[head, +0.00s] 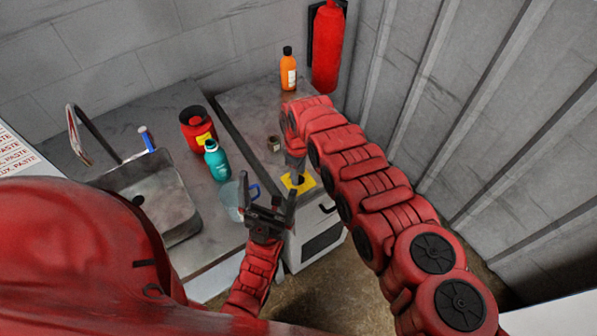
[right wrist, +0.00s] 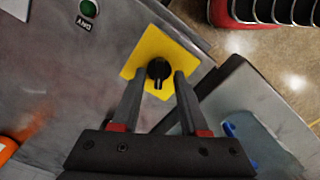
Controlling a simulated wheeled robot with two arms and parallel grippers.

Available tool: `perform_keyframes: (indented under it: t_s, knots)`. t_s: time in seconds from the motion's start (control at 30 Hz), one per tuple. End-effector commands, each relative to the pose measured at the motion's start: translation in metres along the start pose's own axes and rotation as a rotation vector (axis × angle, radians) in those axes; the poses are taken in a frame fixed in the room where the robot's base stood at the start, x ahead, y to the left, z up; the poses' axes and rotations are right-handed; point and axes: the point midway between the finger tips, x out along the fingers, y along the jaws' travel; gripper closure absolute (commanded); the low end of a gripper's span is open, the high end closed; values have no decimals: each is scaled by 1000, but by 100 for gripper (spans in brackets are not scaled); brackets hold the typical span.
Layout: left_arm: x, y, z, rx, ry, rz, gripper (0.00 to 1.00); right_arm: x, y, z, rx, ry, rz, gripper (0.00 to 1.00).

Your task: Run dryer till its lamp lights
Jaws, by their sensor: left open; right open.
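The dryer (head: 318,243) is a pale cabinet with a grey top, a dark front window and a black handle. On its top, a yellow plate (right wrist: 150,46) carries a black knob (right wrist: 158,72); the plate also shows in the head view (head: 305,184). A dark green lamp (right wrist: 88,8) with a small label sits at the top left of the right wrist view; I cannot tell whether it is lit. My right gripper (right wrist: 159,75) is open, its fingers on either side of the knob; contact is unclear. My left gripper (head: 268,186) is open and empty before the counter.
A clear jug (head: 231,202) with a blue handle stands beside my left gripper. A teal bottle (head: 216,160), a red container (head: 197,130) and a sink (head: 165,207) are left. An orange bottle (head: 288,70) and a fire extinguisher (head: 327,50) are at the back.

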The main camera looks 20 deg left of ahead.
Motion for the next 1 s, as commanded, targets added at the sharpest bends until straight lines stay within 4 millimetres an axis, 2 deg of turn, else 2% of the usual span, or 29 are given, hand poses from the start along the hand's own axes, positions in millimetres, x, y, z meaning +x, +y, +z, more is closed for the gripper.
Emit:
perform_keyframes:
  t_s: [0.37, 0.47, 0.63, 1.0]
  knots:
    - [0, 0, 0, 0, 0, 0, 0, 4, 1, 1, 2, 0, 3, 56]
    - [0, 0, 0, 0, 0, 0, 0, 4, 1, 1, 2, 0, 3, 71]
    - [0, 0, 0, 0, 0, 0, 0, 4, 1, 1, 2, 0, 3, 100]
    - [0, 0, 0, 0, 0, 0, 0, 4, 1, 0, 6, 0, 3, 100]
